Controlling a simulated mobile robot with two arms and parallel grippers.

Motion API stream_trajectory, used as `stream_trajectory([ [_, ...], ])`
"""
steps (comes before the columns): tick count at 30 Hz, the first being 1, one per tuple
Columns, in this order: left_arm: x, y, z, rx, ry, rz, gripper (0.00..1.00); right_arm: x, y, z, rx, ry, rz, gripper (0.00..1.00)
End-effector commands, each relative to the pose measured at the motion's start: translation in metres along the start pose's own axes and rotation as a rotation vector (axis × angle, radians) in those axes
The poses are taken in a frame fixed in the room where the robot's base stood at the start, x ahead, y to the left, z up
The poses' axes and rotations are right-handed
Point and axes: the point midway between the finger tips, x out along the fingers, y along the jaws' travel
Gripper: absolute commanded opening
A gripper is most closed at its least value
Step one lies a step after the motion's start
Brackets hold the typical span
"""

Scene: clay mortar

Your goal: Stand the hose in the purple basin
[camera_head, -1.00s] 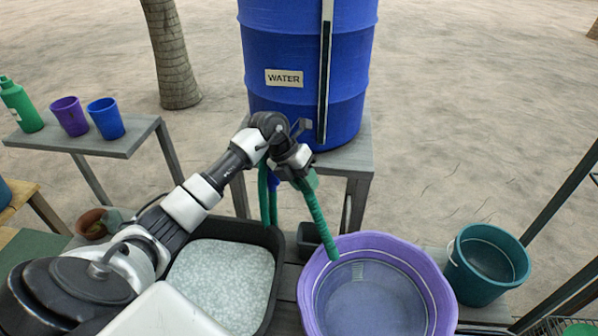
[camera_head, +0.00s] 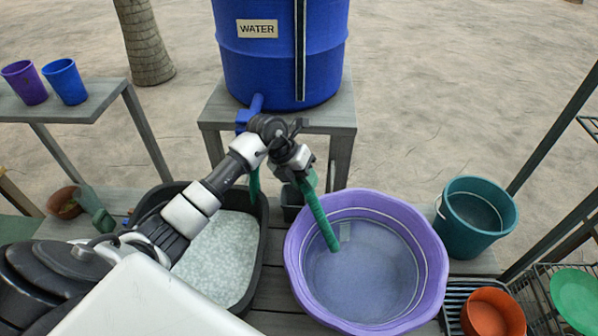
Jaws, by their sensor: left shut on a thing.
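The purple basin (camera_head: 437,262) stands on the slatted bench at the lower middle, with a greyish see-through bottom area. My left gripper (camera_head: 303,178) is shut on the green hose (camera_head: 320,217) near the basin's upper left rim. The hose's free end slants down to the right, over the rim and over the basin's inside. I cannot tell whether its tip touches the basin. Another stretch of the hose hangs behind my arm, below the blue tap (camera_head: 249,112). My right gripper is out of view.
The blue water barrel (camera_head: 280,60) stands on a grey stand behind. A black tray (camera_head: 262,243) of pale material lies left of the basin. A teal bucket (camera_head: 470,225), an orange bowl (camera_head: 492,312) and a rack are to the right.

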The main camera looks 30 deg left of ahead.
Motion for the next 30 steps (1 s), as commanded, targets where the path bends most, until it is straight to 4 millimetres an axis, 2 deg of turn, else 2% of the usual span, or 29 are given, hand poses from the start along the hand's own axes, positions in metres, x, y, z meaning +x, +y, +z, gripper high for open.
stream_trajectory([
  [3,0.017,0.001,-0.005,0.002,0.001,0.0,0.1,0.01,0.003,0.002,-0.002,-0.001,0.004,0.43],
  [12,0.047,0.001,-0.013,0.002,0.001,-0.001,0.1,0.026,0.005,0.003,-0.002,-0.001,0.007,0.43],
  [19,0.057,0.0,-0.016,0.002,0.0,-0.001,0.1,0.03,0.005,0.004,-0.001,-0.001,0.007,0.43],
  [29,0.058,-0.001,-0.016,0.001,0.0,-0.001,0.1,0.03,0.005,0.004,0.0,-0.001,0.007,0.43],
  [30,0.058,-0.001,-0.016,0.001,0.0,-0.001,0.35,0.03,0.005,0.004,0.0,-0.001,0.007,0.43],
])
